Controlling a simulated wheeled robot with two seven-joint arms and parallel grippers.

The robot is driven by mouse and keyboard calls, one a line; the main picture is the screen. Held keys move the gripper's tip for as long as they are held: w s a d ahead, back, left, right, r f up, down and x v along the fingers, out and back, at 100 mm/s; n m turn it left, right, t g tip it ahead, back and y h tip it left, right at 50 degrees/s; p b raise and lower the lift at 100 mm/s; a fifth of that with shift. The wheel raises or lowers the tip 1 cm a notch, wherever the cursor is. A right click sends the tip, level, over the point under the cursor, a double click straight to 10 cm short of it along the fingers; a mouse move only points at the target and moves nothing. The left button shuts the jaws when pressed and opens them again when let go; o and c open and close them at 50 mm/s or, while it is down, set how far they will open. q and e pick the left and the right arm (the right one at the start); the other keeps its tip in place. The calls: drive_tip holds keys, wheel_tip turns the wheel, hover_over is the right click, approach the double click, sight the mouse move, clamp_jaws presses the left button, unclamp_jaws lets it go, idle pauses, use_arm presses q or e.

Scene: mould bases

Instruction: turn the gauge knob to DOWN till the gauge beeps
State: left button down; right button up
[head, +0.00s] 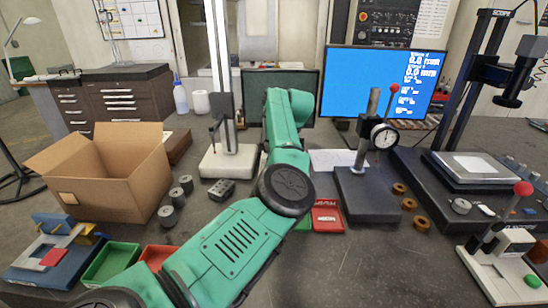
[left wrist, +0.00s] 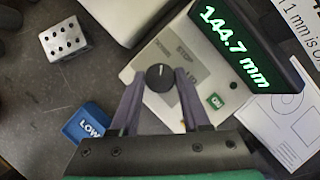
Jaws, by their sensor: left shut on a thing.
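The gauge has a pale base (head: 222,164) and a tall column in the head view. In the left wrist view its display (left wrist: 236,47) reads 144.7 mm in green. The black round knob (left wrist: 159,78) sits on the pale panel, its white mark pointing up in the picture, near the word STOP; another label to the left is hard to read. My left gripper (left wrist: 160,84) is shut on the knob, one dark finger on each side of it. In the head view my green arm hides this gripper and the knob. My right gripper is in neither view.
A metal block with holes (head: 221,189) lies in front of the gauge base. A blue LOW tray (left wrist: 88,124) is beside the left finger. A cardboard box (head: 105,175) stands left; a dial gauge stand (head: 366,197) and red tray (head: 328,217) are right.

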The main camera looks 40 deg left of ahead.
use_arm(q)
drive_tip(key=shift+r, duration=0.15)
drive_tip(key=c, duration=0.5)
unclamp_jaws()
drive_tip(key=shift+o, duration=0.6)
drive_tip(key=v, duration=1.4)
drive_tip(key=shift+d+r, duration=0.2)
drive_tip(key=shift+d, duration=0.05)
drive_tip(key=shift+s+f, duration=0.1)
drive_tip(key=shift+f, duration=0.05)
